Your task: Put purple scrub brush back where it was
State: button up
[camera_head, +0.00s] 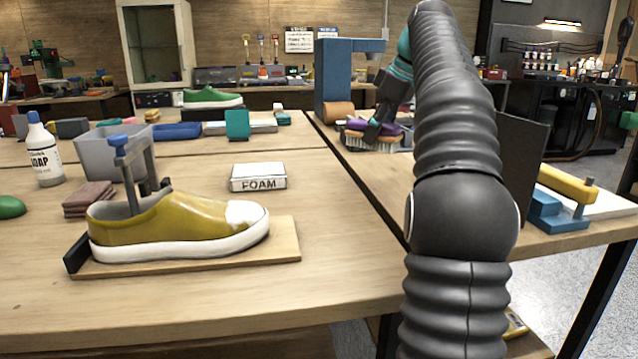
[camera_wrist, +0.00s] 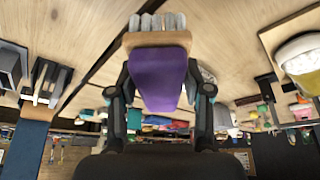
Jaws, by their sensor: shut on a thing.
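In the wrist view the purple brush (camera_wrist: 158,80) shows a tan edge and grey-white bristle tufts. My gripper (camera_head: 374,131) is shut on it, and in the wrist view one finger of my gripper (camera_wrist: 159,88) lies on each side of the purple body. I cannot tell whether the bristles touch the table. The brush's original place is not marked in these frames.
A blue stand (camera_head: 334,78) and a brown roll (camera_head: 339,112) are just left of the brush. A mustard sneaker (camera_head: 175,224) lies on a wooden board, near a FOAM block (camera_head: 258,177), a grey bin (camera_head: 98,154) and a soap bottle (camera_head: 44,152). The near-middle tabletop is clear.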

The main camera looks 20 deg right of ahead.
jog(key=w+a+f+b, duration=0.1)
jog(key=a+f, duration=0.1)
jog(key=a, duration=0.1)
jog(key=w+a+f+b, duration=0.1)
jog(key=w+a+f, duration=0.1)
jog(key=a, duration=0.1)
jog(key=w+a+f+b, duration=0.1)
jog(key=a+f, duration=0.1)
jog(key=a, duration=0.1)
jog(key=shift+w+a+f, duration=0.15)
jog(key=shift+w+f, duration=0.15)
jog(key=shift+w, duration=0.05)
jog(key=shift+a+f+b, duration=0.1)
jog(key=shift+f+b, duration=0.6)
jog(key=shift+f, duration=1.35)
jog(key=shift+f, duration=0.1)
jog(key=o, duration=1.2)
jog(key=p+v, duration=0.3)
jog(key=v, duration=0.9)
jog(key=shift+p, duration=0.35)
